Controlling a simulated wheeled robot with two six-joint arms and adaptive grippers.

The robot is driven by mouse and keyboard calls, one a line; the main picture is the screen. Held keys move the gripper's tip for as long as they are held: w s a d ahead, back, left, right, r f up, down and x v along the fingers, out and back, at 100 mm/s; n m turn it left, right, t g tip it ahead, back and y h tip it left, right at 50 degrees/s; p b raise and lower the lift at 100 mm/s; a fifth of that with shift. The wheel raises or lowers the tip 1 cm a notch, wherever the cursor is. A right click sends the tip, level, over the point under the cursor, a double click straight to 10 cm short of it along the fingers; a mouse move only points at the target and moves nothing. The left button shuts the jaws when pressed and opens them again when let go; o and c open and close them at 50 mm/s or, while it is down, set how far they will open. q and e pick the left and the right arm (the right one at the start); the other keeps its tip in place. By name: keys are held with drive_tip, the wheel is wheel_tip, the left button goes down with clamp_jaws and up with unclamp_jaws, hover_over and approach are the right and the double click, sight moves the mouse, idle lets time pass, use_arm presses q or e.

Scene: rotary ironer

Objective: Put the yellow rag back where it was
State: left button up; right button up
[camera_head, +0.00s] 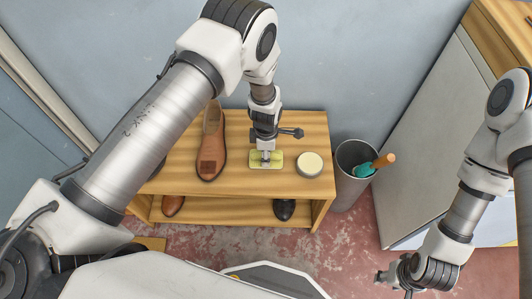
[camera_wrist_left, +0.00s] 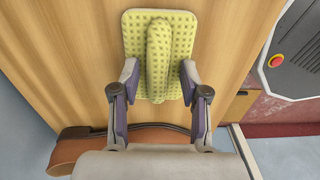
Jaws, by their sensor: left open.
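The yellow rag (camera_head: 279,160) lies on the wooden bench top, between a brown shoe and a round tin. In the left wrist view the dotted yellow rag (camera_wrist_left: 189,26) lies flat with a raised ridge along its middle. My left gripper (camera_head: 266,158) is over the rag. In the left wrist view the open fingers of the left gripper (camera_wrist_left: 158,82) stand on either side of the ridge, with gaps to it. My right gripper (camera_head: 392,281) hangs low at the right, away from the bench; its finger opening is unclear.
The brown shoe (camera_head: 212,145) and the round tin (camera_head: 310,164) stand close on either side on the bench (camera_head: 290,125). More shoes are on the lower shelf. A grey bin (camera_head: 350,185) with an orange-handled item (camera_head: 383,161) stands right of the bench.

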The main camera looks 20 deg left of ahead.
use_arm(q)
drive_tip(key=shift+r, duration=0.25)
wheel_tip(320, 180, up, 12)
drive_tip(key=p, duration=0.2)
drive_tip(key=s+a+f+m, duration=0.2)
drive_tip(key=s, duration=0.1)
drive_tip(key=s+a+f+m, duration=0.2)
drive_tip(key=s, duration=0.1)
drive_tip(key=s+a+f+m, duration=0.2)
drive_tip(key=s+f, duration=0.1)
drive_tip(key=shift+s+a+m+y, duration=0.1)
drive_tip(key=shift+s+m+y, duration=0.05)
drive_tip(key=shift+m+y, duration=0.25)
drive_tip(key=s+a+f+m, duration=0.1)
drive_tip(key=s+m, duration=0.6)
drive_tip(key=s, duration=0.2)
drive_tip(key=s+a+f+m, duration=0.1)
drive_tip(key=s+a+m, duration=0.1)
drive_tip(key=s+m, duration=0.5)
drive_tip(key=shift+s+a+h, duration=0.3)
drive_tip(key=shift+s+h, duration=0.1)
drive_tip(key=shift+s, duration=0.5)
